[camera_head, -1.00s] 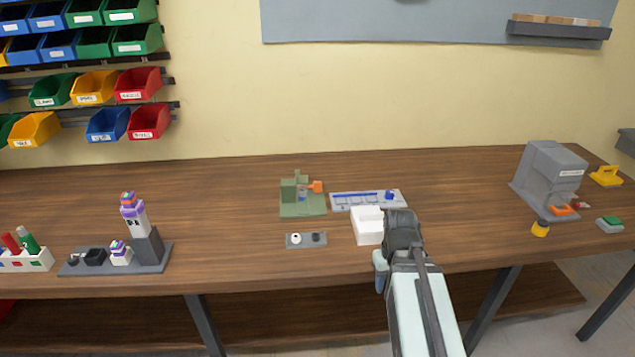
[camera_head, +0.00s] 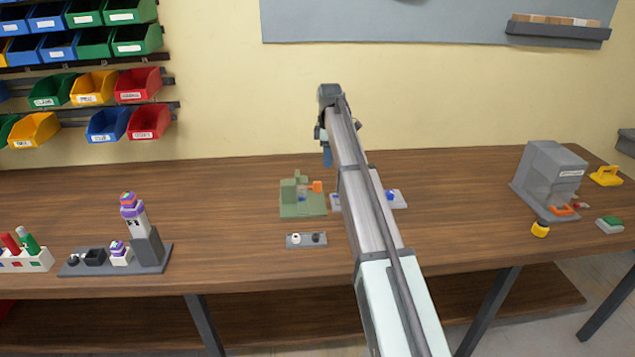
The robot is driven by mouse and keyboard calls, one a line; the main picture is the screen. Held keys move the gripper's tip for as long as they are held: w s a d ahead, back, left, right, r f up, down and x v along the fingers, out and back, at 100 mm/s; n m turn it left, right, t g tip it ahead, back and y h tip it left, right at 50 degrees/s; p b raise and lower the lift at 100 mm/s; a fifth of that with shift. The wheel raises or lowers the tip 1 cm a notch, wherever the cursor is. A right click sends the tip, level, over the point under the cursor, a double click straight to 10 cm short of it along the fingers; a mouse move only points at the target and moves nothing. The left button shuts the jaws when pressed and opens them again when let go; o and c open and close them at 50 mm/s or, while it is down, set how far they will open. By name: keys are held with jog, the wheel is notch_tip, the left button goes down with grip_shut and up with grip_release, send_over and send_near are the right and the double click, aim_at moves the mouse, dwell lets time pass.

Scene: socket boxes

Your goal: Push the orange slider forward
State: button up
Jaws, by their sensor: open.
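A green fixture (camera_head: 290,205) stands near the middle of the table, with an orange part (camera_head: 316,187) at its upper right side. A grey machine (camera_head: 548,178) at the right has another orange piece (camera_head: 561,210) low on its front. I cannot tell for sure which of these is the slider. My gripper (camera_head: 327,158) is raised and points down, above and slightly right of the green fixture in the picture. It is open, and nothing shows in it. My arm partly hides the board with the blue knob (camera_head: 390,195).
A small grey plate (camera_head: 306,240) lies in front of the green fixture. A grey base (camera_head: 115,260) with a stacked tower stands left. A yellow knob (camera_head: 540,229), a yellow handle (camera_head: 606,176) and a green button box (camera_head: 610,223) are at right. Bare table lies between.

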jog(key=n, duration=0.2)
send_over(318, 182)
notch_tip(318, 182, down, 13)
jog(key=shift+a+r, duration=0.1)
dwell(0.4)
grip_shut()
dwell(0.3)
dwell(0.3)
